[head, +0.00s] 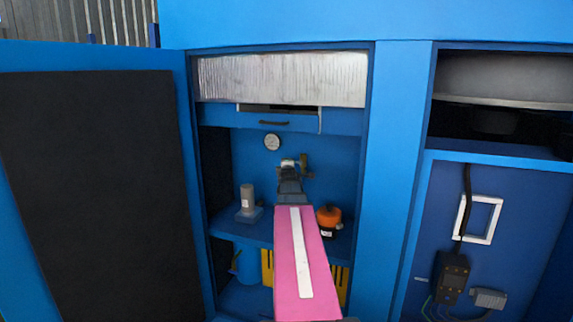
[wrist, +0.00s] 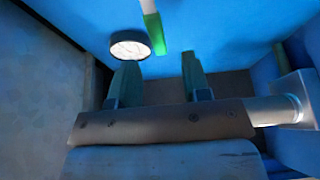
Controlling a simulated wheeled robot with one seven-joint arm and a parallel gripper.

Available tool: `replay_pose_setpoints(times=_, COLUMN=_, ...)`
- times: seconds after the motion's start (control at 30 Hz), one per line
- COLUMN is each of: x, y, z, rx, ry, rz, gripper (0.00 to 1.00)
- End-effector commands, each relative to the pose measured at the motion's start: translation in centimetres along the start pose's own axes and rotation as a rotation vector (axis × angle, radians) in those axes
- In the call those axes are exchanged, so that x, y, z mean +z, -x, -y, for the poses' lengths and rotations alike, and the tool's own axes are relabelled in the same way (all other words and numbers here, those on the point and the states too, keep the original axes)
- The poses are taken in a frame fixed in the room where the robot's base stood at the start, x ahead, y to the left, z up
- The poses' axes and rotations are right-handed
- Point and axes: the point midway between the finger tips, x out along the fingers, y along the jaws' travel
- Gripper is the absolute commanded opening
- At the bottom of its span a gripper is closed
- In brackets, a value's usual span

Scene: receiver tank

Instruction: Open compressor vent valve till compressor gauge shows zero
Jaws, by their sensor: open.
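A round white-faced gauge (head: 272,142) with a dark rim is on the back wall of the open blue cabinet. In the wrist view the gauge (wrist: 128,46) is seen at a slant, beyond my left finger. A green and white bar-shaped part (wrist: 152,30), possibly the vent valve's handle, lies just right of the gauge. A small olive-brown fitting (head: 304,162) shows beside my gripper (head: 289,164) in the head view. In the wrist view my gripper (wrist: 158,66) is open with nothing between its fingers. Contact with the bar-shaped part cannot be seen. The gauge reading is too small to tell.
A shelf below holds a grey cylindrical device (head: 248,203) at left and an orange-topped object (head: 329,217) at right. A drawer front (head: 272,122) with a dark handle is above the gauge. The open cabinet door (head: 95,190) stands at left. The cabinet's right post (head: 395,180) bounds the opening.

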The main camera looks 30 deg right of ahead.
Motion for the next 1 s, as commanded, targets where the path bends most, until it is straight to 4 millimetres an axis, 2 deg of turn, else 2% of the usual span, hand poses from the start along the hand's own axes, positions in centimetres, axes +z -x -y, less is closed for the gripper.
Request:
replay_pose_setpoints(times=0.03, x=0.0, y=1.4, z=0.0, rx=0.000, ry=0.001, rz=0.000, gripper=0.44)
replay_pose_setpoints(times=0.2, x=0.0, y=3.0, z=0.0, rx=-0.001, ry=0.001, rz=0.000, gripper=0.44)
replay_pose_setpoints(times=0.77, x=-0.2, y=3.0, z=0.2, rx=-0.006, ry=-0.004, rz=-0.002, gripper=0.44)
replay_pose_setpoints(times=0.87, x=-1.4, y=3.4, z=1.6, rx=-0.051, ry=-0.047, rz=-0.014, gripper=0.44)
replay_pose_setpoints(times=0.97, x=-4.1, y=4.4, z=4.9, rx=-0.160, ry=-0.150, rz=-0.032, gripper=0.44)
replay_pose_setpoints(times=1.0, x=-5.5, y=5.0, z=6.6, rx=-0.221, ry=-0.205, rz=-0.036, gripper=0.44)
